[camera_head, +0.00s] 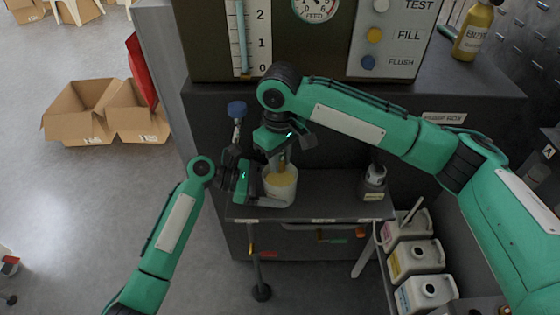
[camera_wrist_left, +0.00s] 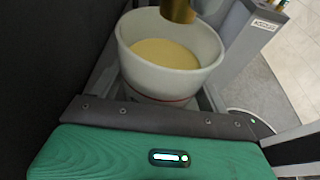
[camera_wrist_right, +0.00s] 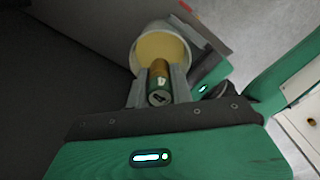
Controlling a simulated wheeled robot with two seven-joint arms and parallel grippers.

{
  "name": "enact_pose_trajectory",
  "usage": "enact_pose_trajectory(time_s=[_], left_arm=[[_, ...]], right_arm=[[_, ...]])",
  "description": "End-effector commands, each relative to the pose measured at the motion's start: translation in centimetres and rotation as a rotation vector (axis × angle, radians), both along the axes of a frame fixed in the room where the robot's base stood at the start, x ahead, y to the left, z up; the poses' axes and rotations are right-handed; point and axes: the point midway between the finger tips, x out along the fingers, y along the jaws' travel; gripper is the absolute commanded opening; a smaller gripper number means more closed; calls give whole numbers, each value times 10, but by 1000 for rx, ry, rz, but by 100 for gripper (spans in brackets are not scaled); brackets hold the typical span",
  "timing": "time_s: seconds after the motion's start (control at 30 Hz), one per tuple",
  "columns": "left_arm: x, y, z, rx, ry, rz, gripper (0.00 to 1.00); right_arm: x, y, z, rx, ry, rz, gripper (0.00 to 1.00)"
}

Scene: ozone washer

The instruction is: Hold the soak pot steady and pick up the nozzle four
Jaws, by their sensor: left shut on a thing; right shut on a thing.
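The soak pot (camera_head: 282,190) is a white cup with yellowish liquid inside, standing on the dark shelf. It also shows in the left wrist view (camera_wrist_left: 170,75) and the right wrist view (camera_wrist_right: 176,32). My left gripper (camera_head: 262,190) is shut on the pot from its left side, with its fingers around the lower wall. My right gripper (camera_head: 282,158) points down above the pot and is shut on the nozzle (camera_wrist_right: 159,80), a brass-coloured cylinder. The nozzle's lower end (camera_wrist_left: 178,10) shows over the pot's mouth in the left wrist view.
A small bottle with a dark top (camera_head: 373,183) stands on the shelf (camera_head: 325,190) to the right. A blue knob (camera_head: 236,109) rises behind my left gripper. The gauge panel (camera_head: 250,40) stands behind. White jugs (camera_head: 415,258) sit lower right. Cardboard boxes (camera_head: 105,110) lie on the floor.

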Motion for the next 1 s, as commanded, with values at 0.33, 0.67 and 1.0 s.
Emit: enact_pose_trajectory(time_s=[0.33, 0.67, 1.0], left_arm=[[0, 0, 0, 0, 0, 0, 65], [0, 0, 0, 0, 0, 0, 100], [1, 33, 9, 3, -1, 2, 100]], right_arm=[[0, 0, 2, 0, 0, 0, 0], [0, 0, 2, 0, 0, 0, 0], [0, 0, 2, 0, 0, 0, 0]])
